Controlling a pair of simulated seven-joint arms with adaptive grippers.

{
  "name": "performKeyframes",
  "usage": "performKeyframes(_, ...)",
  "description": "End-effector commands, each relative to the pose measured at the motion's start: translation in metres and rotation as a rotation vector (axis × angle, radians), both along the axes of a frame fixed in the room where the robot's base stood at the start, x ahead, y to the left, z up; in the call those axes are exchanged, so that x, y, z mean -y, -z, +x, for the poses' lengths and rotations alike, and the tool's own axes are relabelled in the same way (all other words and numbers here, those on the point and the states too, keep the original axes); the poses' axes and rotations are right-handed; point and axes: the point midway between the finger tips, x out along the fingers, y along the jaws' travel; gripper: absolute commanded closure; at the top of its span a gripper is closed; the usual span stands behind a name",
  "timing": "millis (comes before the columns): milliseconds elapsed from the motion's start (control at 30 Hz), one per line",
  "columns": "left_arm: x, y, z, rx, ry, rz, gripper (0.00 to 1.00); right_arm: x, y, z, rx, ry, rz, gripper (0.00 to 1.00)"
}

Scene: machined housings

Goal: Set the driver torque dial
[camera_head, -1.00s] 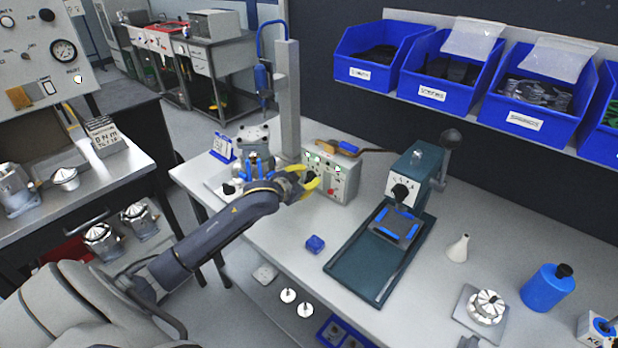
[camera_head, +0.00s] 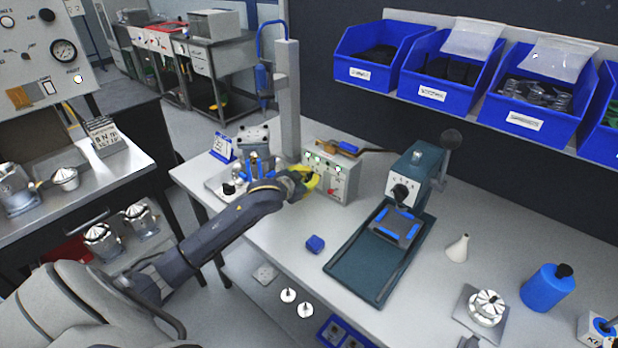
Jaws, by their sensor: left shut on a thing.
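The grey control box (camera_head: 343,178), with green lights and a red button on its face, stands on the bench beside the upright post. My left gripper (camera_head: 308,183), with yellow fingertips, is at the left part of the box's front face. It is shut on a small part there, which appears to be the torque dial; the fingers hide it. The blue driver (camera_head: 262,78) hangs left of the post. My right gripper is not in view.
A green press fixture (camera_head: 350,262) with a black knob stands right of the box. A white cone (camera_head: 458,248) and a blue bottle (camera_head: 547,288) stand further right. Blue bins (camera_head: 375,72) hang behind.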

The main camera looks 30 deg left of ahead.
Motion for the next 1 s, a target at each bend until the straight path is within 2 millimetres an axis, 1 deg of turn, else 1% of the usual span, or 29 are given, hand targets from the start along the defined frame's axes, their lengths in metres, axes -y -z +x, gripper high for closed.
performKeyframes(267, 0.0005, 0.0002, 0.0000, 0.002, 0.000, 0.013, 1.00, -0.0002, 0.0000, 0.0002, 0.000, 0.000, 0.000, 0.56)
performKeyframes(433, 0.0025, 0.0002, 0.0001, 0.019, 0.000, 0.114, 1.00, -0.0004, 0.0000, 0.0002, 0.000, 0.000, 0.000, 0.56)
performKeyframes(567, 0.0025, 0.0000, 0.0002, 0.027, 0.000, 0.163, 1.00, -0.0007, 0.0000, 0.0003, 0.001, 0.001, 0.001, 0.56)
performKeyframes(833, 0.0023, -0.0003, 0.0003, 0.028, 0.000, 0.168, 1.00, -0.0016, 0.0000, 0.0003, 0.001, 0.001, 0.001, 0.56)
performKeyframes(867, 0.0023, -0.0003, 0.0003, 0.028, 0.000, 0.168, 0.88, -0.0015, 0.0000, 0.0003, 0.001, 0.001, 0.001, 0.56)
performKeyframes(1000, 0.0023, 0.0000, 0.0002, 0.028, 0.000, 0.168, 0.72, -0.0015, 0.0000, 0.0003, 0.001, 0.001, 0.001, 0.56)
